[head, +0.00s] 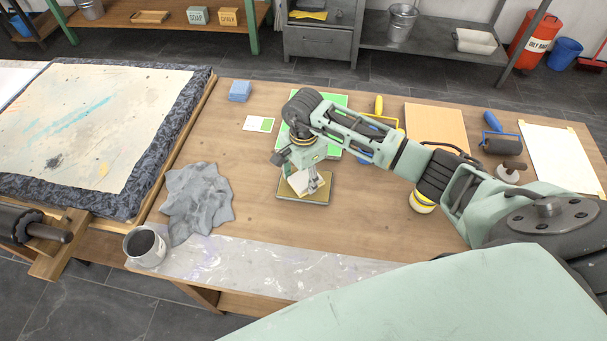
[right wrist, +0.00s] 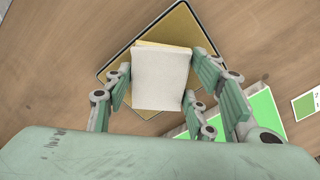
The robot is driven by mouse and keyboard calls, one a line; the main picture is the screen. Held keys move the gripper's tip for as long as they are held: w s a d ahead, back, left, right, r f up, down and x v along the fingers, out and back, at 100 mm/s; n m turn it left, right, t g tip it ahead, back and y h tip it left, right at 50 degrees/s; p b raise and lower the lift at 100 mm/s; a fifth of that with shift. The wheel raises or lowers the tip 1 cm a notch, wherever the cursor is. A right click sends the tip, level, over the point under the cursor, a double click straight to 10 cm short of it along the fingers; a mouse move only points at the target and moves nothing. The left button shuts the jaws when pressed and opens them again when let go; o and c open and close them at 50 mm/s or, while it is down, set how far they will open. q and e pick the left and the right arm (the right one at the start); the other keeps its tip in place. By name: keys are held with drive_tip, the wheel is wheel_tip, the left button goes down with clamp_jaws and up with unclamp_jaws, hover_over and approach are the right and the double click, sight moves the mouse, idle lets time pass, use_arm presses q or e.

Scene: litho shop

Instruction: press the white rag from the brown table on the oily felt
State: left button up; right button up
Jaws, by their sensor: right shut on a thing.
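My right gripper (head: 313,187) is shut on the white rag (right wrist: 160,80), a folded, pale square pad. It also shows small between the fingers in the head view (head: 299,183). A yellowish edge shows behind the rag in the right wrist view. The oily felt (right wrist: 186,26) is a flat tan square with a dark border, lying on the brown table (head: 250,185). The rag is over the felt's middle and hides part of it. I cannot tell whether they touch. My left gripper is not in view.
A bright green sheet (right wrist: 262,108) lies beside the felt, partly behind my arm. A crumpled grey cloth (head: 198,200) and a mug (head: 145,246) are at the left. Blue pads (head: 240,91) lie further back. A roller (head: 501,143) and a white board (head: 560,158) are at the right.

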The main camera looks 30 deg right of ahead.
sight(304, 177)
drive_tip(key=shift+w+d+r+p, duration=0.1)
drive_tip(key=shift+r+p, duration=1.45)
drive_tip(key=shift+r, duration=1.85)
